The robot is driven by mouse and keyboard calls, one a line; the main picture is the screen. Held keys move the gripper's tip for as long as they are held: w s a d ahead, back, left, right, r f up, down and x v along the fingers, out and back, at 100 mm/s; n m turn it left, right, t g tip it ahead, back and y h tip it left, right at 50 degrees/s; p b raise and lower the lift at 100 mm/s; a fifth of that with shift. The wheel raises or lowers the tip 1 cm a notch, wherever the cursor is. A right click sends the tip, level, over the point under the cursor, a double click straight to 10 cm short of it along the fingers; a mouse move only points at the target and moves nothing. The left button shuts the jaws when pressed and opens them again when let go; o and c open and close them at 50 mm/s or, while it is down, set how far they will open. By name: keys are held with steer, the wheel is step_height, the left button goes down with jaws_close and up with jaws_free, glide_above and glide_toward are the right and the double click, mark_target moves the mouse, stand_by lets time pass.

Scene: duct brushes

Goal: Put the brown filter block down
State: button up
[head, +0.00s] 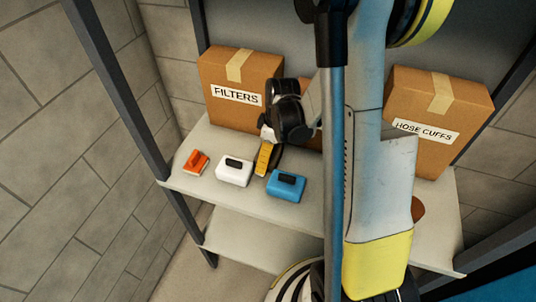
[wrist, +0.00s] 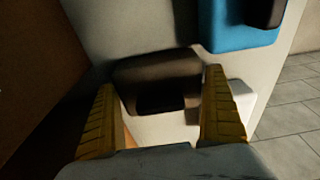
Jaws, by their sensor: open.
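My gripper (head: 264,160) is low over the shelf, between the white and blue blocks in the head view. In the wrist view its yellow fingers (wrist: 160,92) are spread apart. The brown filter block (wrist: 150,70), with a dark handle-like part, lies between and just beyond the fingertips. It appears to rest on the pale shelf surface, but its underside is hidden. In the head view the gripper mostly hides this block, and I cannot make it out clearly.
On the shelf (head: 215,203) are an orange brush-like piece (head: 195,162), a white block (head: 234,171) and a blue block (head: 286,186). The FILTERS box (head: 225,75) and HOSE CUFFS box (head: 440,105) stand behind. A dark upright post (head: 120,85) is at left.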

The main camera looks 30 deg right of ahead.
mark_target(273, 152)
step_height(273, 152, up, 12)
steer(key=s+p, duration=0.1)
steer(key=p, duration=0.2)
steer(key=s+a+r+m+t+h, duration=0.1)
steer(key=s+a+r+m+t, duration=0.5)
steer(key=s+a+r, duration=0.4)
step_height(273, 152, up, 2)
steer(key=a+m, duration=0.1)
steer(key=a, duration=0.1)
steer(key=shift+a+m, duration=0.3)
steer(key=shift+a, duration=0.1)
